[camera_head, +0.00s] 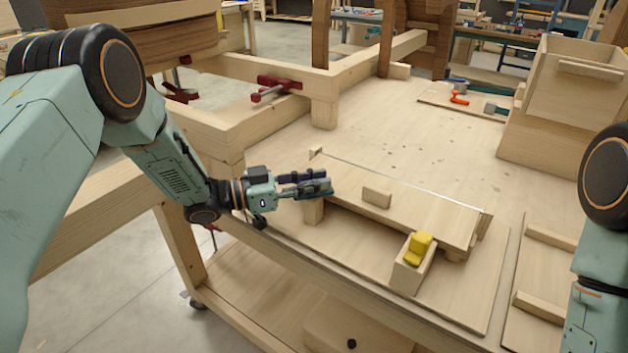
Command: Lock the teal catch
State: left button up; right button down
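I cannot make out a teal catch in the head view. A low wooden panel (425,207) with a small wooden block (377,196) on it stands on the bench. A yellow piece (418,248) sits in a small wooden holder (404,277) at its front right. My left gripper (326,186) is at the panel's left end, pointing right, with its dark fingers close together. Whether they are apart or touching is unclear, and I see nothing held. The gripper hides part of the panel's left end. My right arm shows at the right edge, its gripper out of view.
The wooden workbench (380,125) has free room behind the panel. A wooden frame with red clamps (277,86) stands at the left. A tool board (440,96) and a wooden box (570,85) are at the back right. Wooden rails (540,306) lie at the front right.

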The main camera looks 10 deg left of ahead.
pick_arm(q)
jog(key=shift+c, duration=0.7)
grip_shut()
jog(key=shift+n+t+y, duration=0.4)
jog(key=shift+t, duration=0.1)
jog(key=shift+n+t+y+p, duration=0.55)
jog(key=shift+n+t+y, duration=0.3)
jog(key=shift+t, duration=0.25)
jog(key=n+t+y, duration=0.2)
jog(key=y, duration=0.1)
jog(key=shift+n+t, duration=0.35)
jog(key=shift+t, duration=0.05)
jog(key=shift+n+t+y, duration=0.8)
jog(key=shift+n+y, duration=0.3)
jog(key=shift+y, duration=0.35)
jog(key=shift+n+y, duration=0.3)
jog(key=shift+y, duration=0.2)
